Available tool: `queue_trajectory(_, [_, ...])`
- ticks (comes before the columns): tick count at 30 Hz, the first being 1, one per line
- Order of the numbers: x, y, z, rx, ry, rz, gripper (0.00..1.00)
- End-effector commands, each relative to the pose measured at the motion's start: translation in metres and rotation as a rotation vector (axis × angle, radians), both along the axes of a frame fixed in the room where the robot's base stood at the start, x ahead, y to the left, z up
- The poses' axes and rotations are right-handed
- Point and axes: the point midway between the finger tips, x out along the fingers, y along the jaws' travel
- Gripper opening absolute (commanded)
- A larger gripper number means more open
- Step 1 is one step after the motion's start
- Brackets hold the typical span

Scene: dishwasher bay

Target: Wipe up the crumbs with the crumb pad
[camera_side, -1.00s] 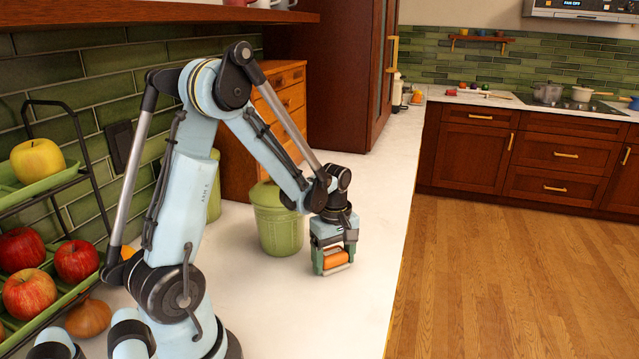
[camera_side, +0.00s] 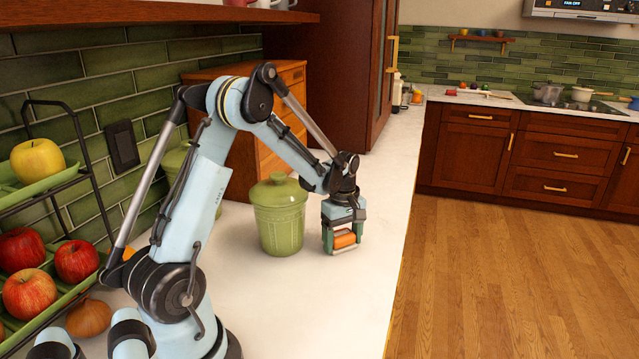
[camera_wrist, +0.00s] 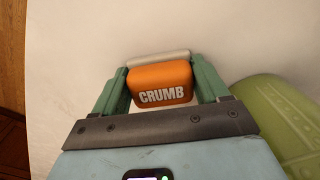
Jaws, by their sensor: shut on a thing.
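The crumb pad (camera_side: 345,240) is an orange block with a pale strip along its edge. In the wrist view the pad (camera_wrist: 162,90) shows the word CRUMB and sits between the two green fingers. My gripper (camera_side: 342,241) is shut on it, low over the white counter near its right edge. I cannot tell whether the pad touches the counter. I make out no crumbs in either view.
A green lidded canister (camera_side: 280,218) stands just left of my gripper and also shows in the wrist view (camera_wrist: 278,120). A wooden drawer cabinet (camera_side: 240,150) stands behind it. The fruit rack (camera_side: 60,260) is at left. The counter (camera_side: 300,310) in front is clear.

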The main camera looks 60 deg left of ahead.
Motion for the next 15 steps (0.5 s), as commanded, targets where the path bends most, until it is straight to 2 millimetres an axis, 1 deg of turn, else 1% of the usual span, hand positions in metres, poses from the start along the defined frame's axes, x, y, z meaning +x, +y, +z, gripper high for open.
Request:
queue_trajectory(3, [-0.009,-0.009,0.0,-0.001,0.001,-0.002,0.46])
queue_trajectory(15, [-0.035,-0.035,0.0,-0.002,0.001,-0.001,0.46])
